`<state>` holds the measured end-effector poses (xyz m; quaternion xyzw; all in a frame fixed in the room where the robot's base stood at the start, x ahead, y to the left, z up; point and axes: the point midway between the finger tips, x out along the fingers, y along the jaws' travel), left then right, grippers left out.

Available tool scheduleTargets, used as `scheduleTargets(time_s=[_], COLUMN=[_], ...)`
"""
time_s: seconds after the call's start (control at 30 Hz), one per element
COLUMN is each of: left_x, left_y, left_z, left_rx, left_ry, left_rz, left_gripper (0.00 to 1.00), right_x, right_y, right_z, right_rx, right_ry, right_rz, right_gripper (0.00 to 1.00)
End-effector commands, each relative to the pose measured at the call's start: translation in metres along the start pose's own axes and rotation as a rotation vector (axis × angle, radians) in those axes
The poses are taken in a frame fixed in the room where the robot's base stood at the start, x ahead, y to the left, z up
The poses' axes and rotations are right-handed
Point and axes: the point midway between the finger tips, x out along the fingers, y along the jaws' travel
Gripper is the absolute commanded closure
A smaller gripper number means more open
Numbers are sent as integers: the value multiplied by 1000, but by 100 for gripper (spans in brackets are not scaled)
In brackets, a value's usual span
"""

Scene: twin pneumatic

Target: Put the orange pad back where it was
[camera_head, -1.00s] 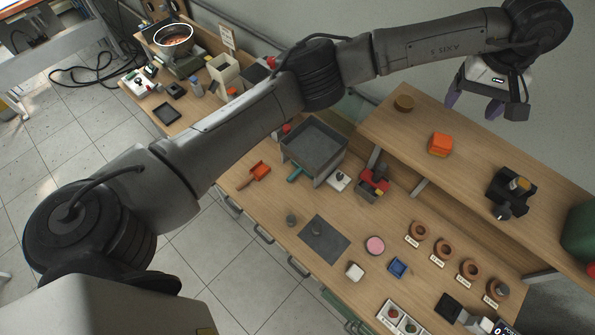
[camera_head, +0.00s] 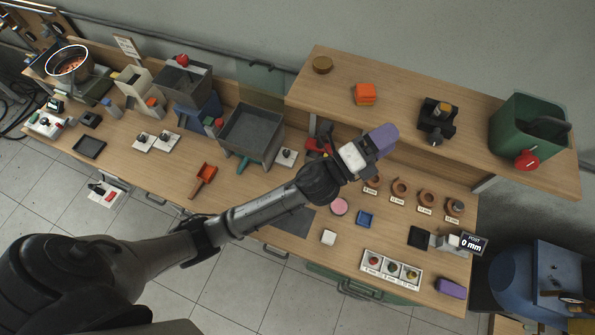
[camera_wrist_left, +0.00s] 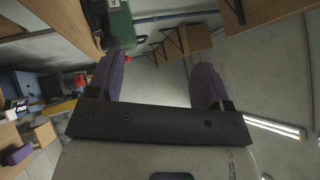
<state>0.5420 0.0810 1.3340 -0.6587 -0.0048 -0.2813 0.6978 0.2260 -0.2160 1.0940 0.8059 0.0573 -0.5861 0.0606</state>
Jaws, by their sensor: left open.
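The orange pad (camera_head: 364,94), a small stack-like block, sits on the raised wooden shelf (camera_head: 400,75) at the back, between a round brown disc and a black fixture. My left gripper (camera_head: 384,137) with purple fingers is in front of the shelf's front edge, below and right of the pad in the head view and apart from it. In the left wrist view its two purple fingers (camera_wrist_left: 158,82) stand wide apart with nothing between them. The orange pad cannot be made out in that view. My right gripper is in neither view.
A black fixture (camera_head: 436,120) and a green bin (camera_head: 530,125) stand on the shelf. A grey tray (camera_head: 252,133) stands left.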

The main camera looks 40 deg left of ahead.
Motion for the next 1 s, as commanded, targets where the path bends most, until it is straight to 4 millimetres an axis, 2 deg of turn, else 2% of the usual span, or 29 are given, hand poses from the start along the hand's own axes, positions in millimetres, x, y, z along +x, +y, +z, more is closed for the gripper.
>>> scheduleTargets(time_s=[0.03,0.1,0.17,0.23,0.3,0.37,0.4,0.5,0.6,0.7,0.83,1.0], left_x=[-29,-69,-109,-160,-210,-251,-277,-331,-370,-394,-408,-410], left_y=[20,46,67,88,103,110,112,110,103,96,91,90], left_z=[13,28,36,39,35,28,22,7,-6,-15,-21,-22], left_rx=[-162,-381,-557,-744,-907,-1021,-1087,-1210,-1285,-1324,-1346,-1349], left_ry=[-118,-287,-435,-605,-769,-900,-981,-1160,-1294,-1383,-1437,-1446], left_rz=[108,253,378,520,653,757,822,960,1064,1132,1174,1180], left_gripper=[27,27,27,27,27,27,27,27,27,27,27,27], right_x=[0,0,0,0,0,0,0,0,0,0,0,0], right_y=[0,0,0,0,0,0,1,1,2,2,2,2], right_z=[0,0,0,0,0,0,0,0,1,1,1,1], right_rx=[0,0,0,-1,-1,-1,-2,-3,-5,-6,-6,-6], right_ry=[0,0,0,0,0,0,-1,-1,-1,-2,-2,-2], right_rz=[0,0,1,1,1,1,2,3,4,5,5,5], right_gripper=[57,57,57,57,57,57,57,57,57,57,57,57])
